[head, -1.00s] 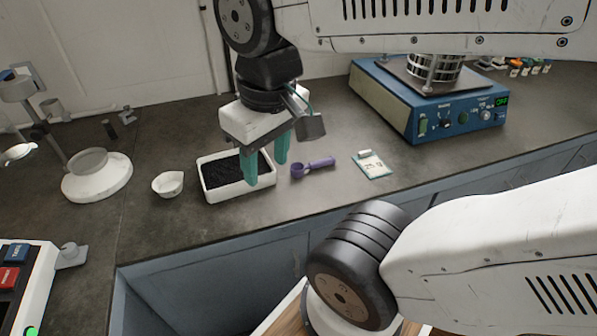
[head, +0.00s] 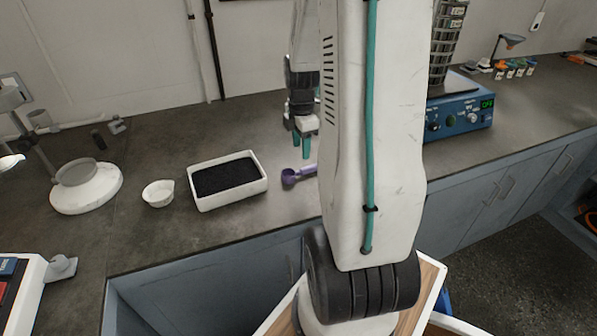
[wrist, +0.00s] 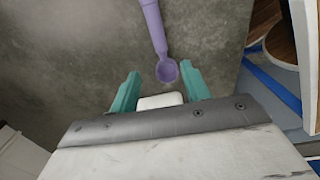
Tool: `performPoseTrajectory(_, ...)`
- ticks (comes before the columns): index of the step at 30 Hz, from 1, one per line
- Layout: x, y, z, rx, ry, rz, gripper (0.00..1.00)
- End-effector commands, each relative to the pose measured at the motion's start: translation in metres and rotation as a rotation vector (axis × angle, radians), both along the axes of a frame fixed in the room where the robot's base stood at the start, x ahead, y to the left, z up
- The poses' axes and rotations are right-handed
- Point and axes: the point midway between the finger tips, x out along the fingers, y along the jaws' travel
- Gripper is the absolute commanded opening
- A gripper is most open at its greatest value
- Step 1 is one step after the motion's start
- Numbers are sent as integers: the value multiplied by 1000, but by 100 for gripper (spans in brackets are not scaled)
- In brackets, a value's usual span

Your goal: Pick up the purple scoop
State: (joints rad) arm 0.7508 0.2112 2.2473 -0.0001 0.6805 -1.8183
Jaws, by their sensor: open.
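The purple scoop (head: 292,177) lies on the dark counter, right of the white tray of black grains. In the head view my arm hides its handle end. In the wrist view the scoop (wrist: 166,68) shows its round bowl just ahead of the fingertips, with the handle running up and away. My gripper (head: 302,145) has teal fingers and is above the counter, behind the scoop in the head view. In the wrist view my gripper (wrist: 160,88) is open and empty, and the bowl lies in line with the gap between its fingers.
The white tray (head: 262,182) and a small white bowl (head: 158,193) stand left of the scoop. A blue sieve shaker (head: 462,114) stands at the right. A white-based stand (head: 86,190) is at the left. The counter's front edge is close to the scoop.

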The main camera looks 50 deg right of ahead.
Motion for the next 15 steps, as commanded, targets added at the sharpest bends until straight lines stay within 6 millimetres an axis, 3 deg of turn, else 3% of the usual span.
performPoseTrajectory(4, -2, -8, -16, 3, 3, 29, 47)
performPoseTrajectory(15, -6, -5, -63, 5, 5, 30, 47)
